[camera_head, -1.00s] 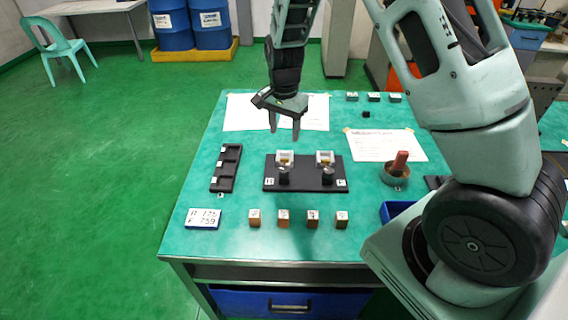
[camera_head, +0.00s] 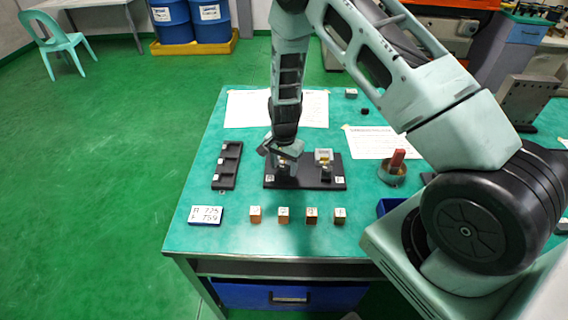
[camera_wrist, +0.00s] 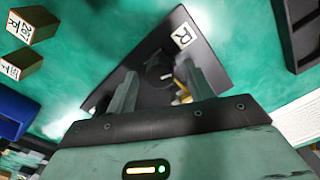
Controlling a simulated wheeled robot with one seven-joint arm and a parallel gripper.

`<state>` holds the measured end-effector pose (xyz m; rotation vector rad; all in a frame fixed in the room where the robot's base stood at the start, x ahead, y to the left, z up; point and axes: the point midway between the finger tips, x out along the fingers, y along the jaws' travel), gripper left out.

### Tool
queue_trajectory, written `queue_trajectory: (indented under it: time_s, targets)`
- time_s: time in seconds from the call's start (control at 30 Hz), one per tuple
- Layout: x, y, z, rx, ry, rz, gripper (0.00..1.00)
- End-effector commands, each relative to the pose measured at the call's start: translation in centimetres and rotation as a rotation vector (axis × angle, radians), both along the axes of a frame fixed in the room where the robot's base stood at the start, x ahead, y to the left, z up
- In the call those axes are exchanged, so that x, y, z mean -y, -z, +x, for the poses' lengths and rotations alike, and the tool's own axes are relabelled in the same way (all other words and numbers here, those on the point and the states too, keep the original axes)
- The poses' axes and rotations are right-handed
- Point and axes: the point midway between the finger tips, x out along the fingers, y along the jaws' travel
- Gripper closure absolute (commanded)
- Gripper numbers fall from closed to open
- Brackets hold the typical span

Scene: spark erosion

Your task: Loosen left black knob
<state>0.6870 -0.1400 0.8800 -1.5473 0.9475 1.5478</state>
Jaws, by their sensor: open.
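A black plate (camera_head: 310,182) on the green table carries two fixtures, each with a black knob in front of a white block. My gripper (camera_head: 283,172) is down over the left fixture and hides most of it in the head view. In the wrist view, the left black knob (camera_wrist: 157,76) shows between the two open fingers of my gripper (camera_wrist: 160,72). I cannot tell whether either finger touches it. A bit of yellowish metal (camera_wrist: 183,95) shows beside the right finger. The right black knob (camera_head: 326,177) stands clear at the plate's right side.
A black slotted tray (camera_head: 227,165) lies left of the plate, and a number card (camera_head: 205,215) lies front left. Several small labelled blocks (camera_head: 283,215) stand in a row in front. A round container (camera_head: 392,173) with a red-handled item stands at right. Paper sheets (camera_head: 378,142) lie behind.

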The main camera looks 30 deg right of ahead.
Motion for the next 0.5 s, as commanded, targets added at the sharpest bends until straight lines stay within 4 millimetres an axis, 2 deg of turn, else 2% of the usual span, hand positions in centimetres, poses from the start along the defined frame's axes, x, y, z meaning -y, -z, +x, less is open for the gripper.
queue_trajectory:
  time_s: [0.17, 0.33, 0.5]
  targets:
    - [0.01, 0.00, 0.00, 0.000, 0.000, 0.000, 0.48]
    - [0.01, -0.02, 0.00, 0.000, 0.000, 0.000, 0.92]
    - [0.01, -0.02, 0.00, 0.000, -0.002, 0.000, 0.92]
